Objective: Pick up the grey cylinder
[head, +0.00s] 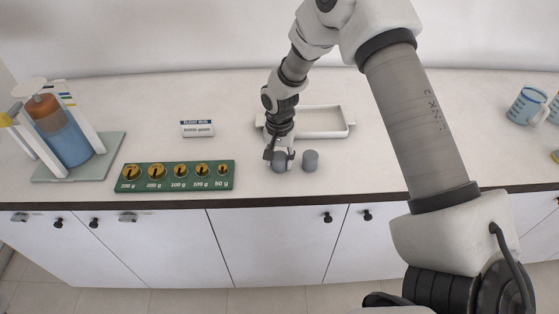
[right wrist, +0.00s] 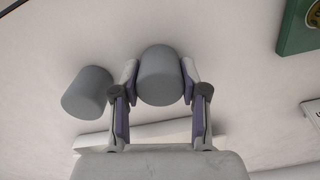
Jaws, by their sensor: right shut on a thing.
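Two grey cylinders are close together on the white worktop. In the head view one grey cylinder (head: 279,162) is at the right gripper's fingertips, and the other grey cylinder (head: 310,160) stands just to its right. In the right wrist view my right gripper (right wrist: 160,88) is shut on the first cylinder (right wrist: 161,72), with a finger on each side. The second cylinder (right wrist: 87,92) is at left there, outside the fingers. I cannot tell whether the held cylinder is clear of the worktop. My left gripper is not in view.
A shallow white tray (head: 349,125) lies behind the gripper. A green board (head: 127,183) with several round brass-coloured weights is to the left, with a small sign (head: 197,129) behind it. An apparatus with a blue-filled cylinder (head: 70,148) stands far left. Blue-marked beakers (head: 524,106) are far right.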

